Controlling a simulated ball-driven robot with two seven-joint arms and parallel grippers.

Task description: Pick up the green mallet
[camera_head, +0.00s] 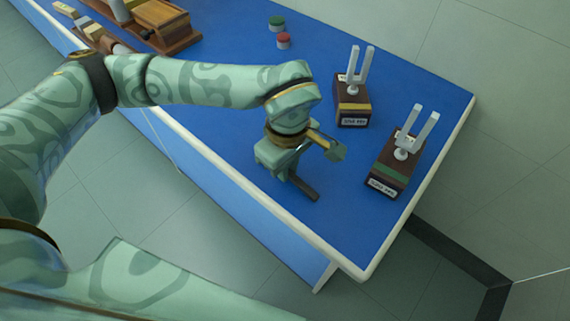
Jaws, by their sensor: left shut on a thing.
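The green mallet (336,152) shows as a dull green head on a short tan handle beside my left gripper (303,168). The gripper is shut on the mallet, over the near end of the blue bench. The wrist and fingers hide part of the handle. I cannot tell how far the mallet is above the bench top. A dark bar sticks out below the wrist, and I cannot tell for sure what it is. My right gripper is out of view.
Two pronged forks on dark boxes, one with a yellow band (352,108) and one with a green band (393,170), stand right of the gripper. Small red (284,41) and green (277,23) pieces lie farther back. A wooden stand (172,40) is upper left. The blue bench (235,125) has a pale edge.

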